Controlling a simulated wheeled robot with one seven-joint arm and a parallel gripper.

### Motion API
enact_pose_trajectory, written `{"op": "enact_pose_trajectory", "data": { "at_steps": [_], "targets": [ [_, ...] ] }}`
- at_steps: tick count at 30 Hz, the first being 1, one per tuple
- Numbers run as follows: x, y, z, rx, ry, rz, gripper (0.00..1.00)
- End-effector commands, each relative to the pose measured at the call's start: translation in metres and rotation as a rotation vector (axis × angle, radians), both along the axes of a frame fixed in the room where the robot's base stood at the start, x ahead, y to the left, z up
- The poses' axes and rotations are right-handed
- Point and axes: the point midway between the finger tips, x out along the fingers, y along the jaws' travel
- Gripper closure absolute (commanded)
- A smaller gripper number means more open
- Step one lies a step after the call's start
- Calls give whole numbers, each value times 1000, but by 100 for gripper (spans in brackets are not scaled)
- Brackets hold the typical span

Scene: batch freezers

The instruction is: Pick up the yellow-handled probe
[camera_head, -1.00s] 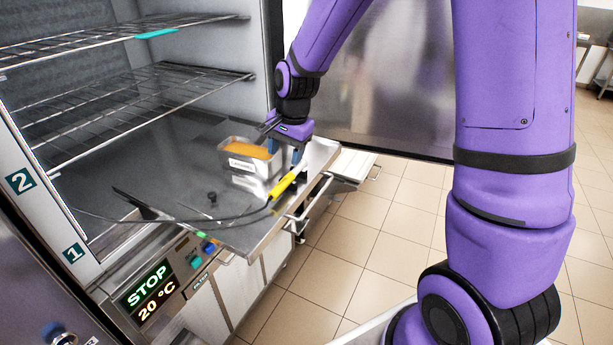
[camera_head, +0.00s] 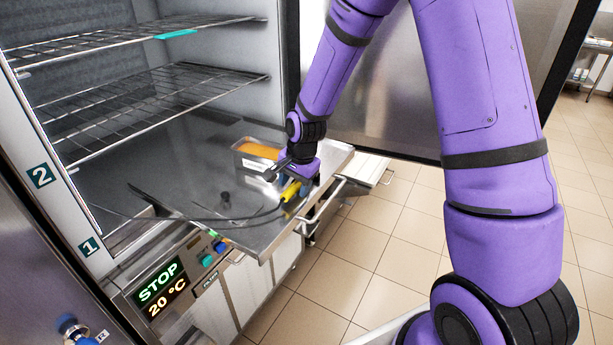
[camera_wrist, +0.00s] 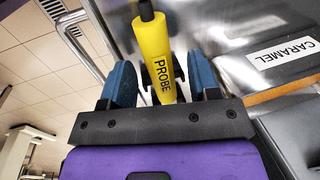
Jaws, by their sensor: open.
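The yellow-handled probe (camera_head: 291,191) lies at the front right of the pulled-out metal tray (camera_head: 255,222), its dark cable running left across the tray. In the wrist view its yellow handle (camera_wrist: 154,55), marked PROBE, sits between the two blue fingers of my gripper (camera_wrist: 163,85). There is a gap on each side of the handle, so the jaws are open around it. In the head view my gripper (camera_head: 296,182) is over the probe and hides part of its handle.
A metal pan of orange contents (camera_head: 243,158) stands just behind my gripper; its CARAMEL label (camera_wrist: 283,53) shows in the wrist view. Wire racks (camera_head: 165,105) are above the tray in the freezer. A tray-side handle (camera_head: 325,196) sticks out at the right.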

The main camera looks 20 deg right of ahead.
Motion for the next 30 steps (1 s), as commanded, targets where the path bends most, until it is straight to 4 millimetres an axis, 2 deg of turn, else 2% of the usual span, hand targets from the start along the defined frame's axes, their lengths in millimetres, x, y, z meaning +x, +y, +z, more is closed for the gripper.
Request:
{"op": "enact_pose_trajectory", "data": {
  "at_steps": [9,10,17,30],
  "targets": [
    [1,1,-6,0,-1,0,44],
    [1,1,-6,0,-1,0,47],
    [1,1,-5,0,-1,0,99],
    [3,0,0,0,-4,0,100]
  ]
}}
